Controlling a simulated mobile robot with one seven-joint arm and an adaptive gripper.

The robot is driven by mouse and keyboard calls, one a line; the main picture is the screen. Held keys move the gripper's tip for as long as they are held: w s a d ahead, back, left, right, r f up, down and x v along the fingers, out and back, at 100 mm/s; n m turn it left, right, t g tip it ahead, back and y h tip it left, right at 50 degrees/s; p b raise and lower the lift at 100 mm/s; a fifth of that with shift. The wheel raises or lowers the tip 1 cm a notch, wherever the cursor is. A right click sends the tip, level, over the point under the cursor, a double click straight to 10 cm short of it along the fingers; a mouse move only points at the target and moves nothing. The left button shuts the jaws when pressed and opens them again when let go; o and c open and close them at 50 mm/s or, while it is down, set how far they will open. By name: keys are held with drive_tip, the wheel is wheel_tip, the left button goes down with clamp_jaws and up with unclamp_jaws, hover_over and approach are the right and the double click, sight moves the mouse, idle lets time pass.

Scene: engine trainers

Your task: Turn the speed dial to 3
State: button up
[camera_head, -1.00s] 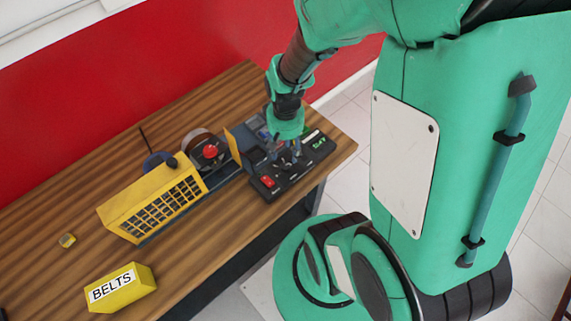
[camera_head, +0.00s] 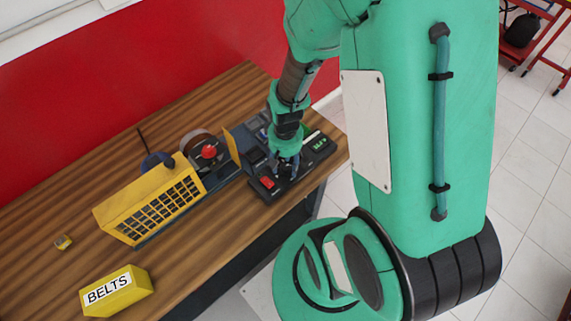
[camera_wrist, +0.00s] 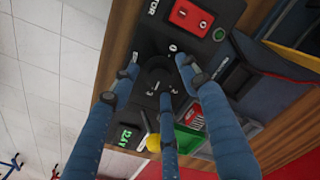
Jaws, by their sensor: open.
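The black control panel (camera_head: 259,190) sits at the right end of the bench, and its face also shows in the wrist view (camera_wrist: 150,37). The speed dial (camera_wrist: 155,73) is a dark round knob with small white marks around it; its pointer setting is not readable. My gripper (camera_wrist: 157,80) is open, with its three blue fingers spread around the dial. I cannot tell whether any finger touches it. In the head view my gripper (camera_head: 286,166) points down over the panel and hides the dial.
A red switch (camera_wrist: 192,16), a green button (camera_wrist: 219,34) and a lit green display (camera_wrist: 128,134) lie close around the fingers. The yellow guarded engine trainer (camera_head: 150,205) stands left of the panel. A yellow BELTS box (camera_head: 116,291) is at the bench front.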

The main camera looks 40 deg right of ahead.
sight(285, 167)
drive_tip(key=c, duration=1.2)
drive_tip(key=shift+o, duration=0.2)
drive_tip(key=shift+n, duration=0.3)
drive_tip(key=shift+n+p, duration=0.3)
drive_tip(key=shift+n, duration=0.1)
drive_tip(key=o, duration=1.2)
drive_tip(key=shift+c, duration=0.2)
wheel_tip(285, 167, up, 12)
